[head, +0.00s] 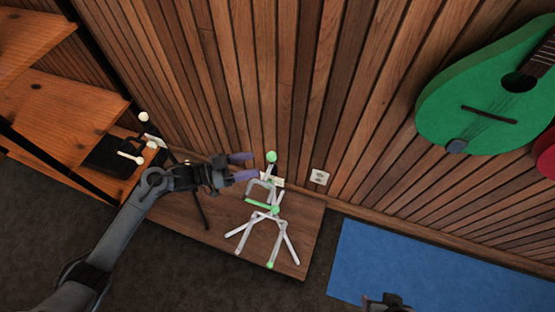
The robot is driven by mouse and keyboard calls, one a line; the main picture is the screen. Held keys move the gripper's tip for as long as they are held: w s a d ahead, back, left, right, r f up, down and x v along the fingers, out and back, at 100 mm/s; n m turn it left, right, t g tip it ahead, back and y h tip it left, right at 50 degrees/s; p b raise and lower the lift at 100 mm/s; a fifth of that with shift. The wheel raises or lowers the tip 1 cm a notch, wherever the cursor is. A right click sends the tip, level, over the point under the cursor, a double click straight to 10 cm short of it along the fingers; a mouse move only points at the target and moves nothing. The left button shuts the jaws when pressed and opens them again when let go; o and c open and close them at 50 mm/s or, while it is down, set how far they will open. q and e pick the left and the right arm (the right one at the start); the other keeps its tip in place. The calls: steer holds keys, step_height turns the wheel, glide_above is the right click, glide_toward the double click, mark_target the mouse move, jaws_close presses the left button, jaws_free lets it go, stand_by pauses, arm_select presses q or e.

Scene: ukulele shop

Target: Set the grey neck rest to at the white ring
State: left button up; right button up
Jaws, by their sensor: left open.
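A small stand (275,222) with pale crossed legs and green parts is on a low wooden platform. The grey neck rest (262,186) appears as a U-shaped grey piece near its upper part, below a green ball (272,157). I cannot make out the white ring clearly. My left gripper (251,166) is open, with its two purple fingertips pointing right toward the stand's upper part. They look close to the neck rest, with nothing visible between them; I cannot tell whether they touch it. A dark part at the bottom edge may be my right gripper (386,301), mostly cut off.
The wooden platform (308,225) stands against a slatted wall with a socket (319,177). Left are wooden shelves (65,100) and a dark stand with white knobs (130,156). A green ukulele (485,95) hangs right, above a blue mat (430,265).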

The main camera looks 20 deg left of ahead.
arm_select(q)
steer(key=w+d+h+b, duration=0.1)
steer(key=w+d+b, duration=0.3)
steer(key=w+d, duration=0.2)
steer(key=shift+d+r, duration=0.35)
steer(key=shift+d, duration=0.45)
steer(key=shift+c, duration=0.2)
jaws_close()
